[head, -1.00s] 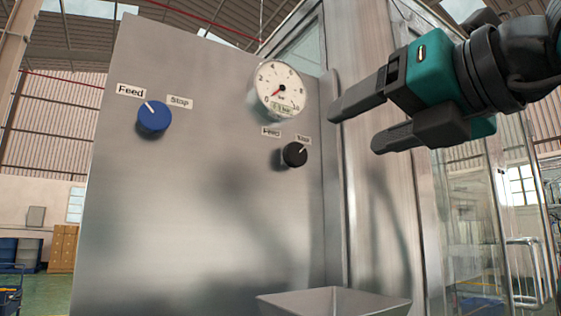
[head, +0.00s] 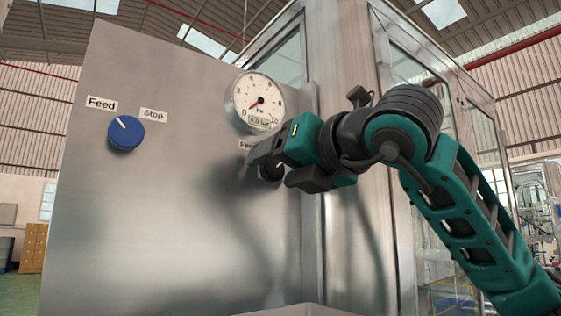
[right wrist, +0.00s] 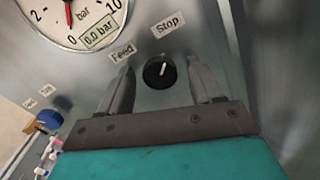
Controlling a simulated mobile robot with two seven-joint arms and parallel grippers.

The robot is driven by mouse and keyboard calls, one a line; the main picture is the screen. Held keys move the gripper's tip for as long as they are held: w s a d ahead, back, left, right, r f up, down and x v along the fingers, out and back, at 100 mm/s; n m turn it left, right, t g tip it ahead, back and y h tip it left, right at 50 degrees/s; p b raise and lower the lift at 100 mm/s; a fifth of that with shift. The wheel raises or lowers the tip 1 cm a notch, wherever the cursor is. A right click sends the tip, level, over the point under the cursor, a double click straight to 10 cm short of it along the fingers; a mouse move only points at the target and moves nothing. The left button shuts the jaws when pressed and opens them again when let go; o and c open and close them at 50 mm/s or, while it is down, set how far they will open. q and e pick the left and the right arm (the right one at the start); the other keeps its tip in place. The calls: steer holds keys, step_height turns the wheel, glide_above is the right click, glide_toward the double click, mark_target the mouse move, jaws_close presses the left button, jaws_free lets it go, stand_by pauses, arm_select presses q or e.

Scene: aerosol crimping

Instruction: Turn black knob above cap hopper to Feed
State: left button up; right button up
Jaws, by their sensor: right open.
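The black knob (right wrist: 158,73) is on the steel panel under the labels Feed (right wrist: 122,52) and Stop (right wrist: 168,25) in the right wrist view. Its white mark points up toward Stop. My right gripper (right wrist: 161,80) is open, with one finger on each side of the knob; I cannot tell whether they touch it. In the head view my right gripper (head: 268,172) is at the panel below the gauge and mostly hides the knob and its labels. My left gripper is not in view.
A round pressure gauge (head: 258,100) is just above the right gripper. A blue knob (head: 126,134) with its own Feed and Stop labels is on the left of the panel (head: 150,220). The hopper rim (head: 285,311) barely shows at the bottom edge.

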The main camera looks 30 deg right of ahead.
steer(key=shift+c, duration=0.4)
steer(key=shift+c, duration=0.7)
steer(key=c, duration=0.8)
steer(key=shift+c, duration=0.2)
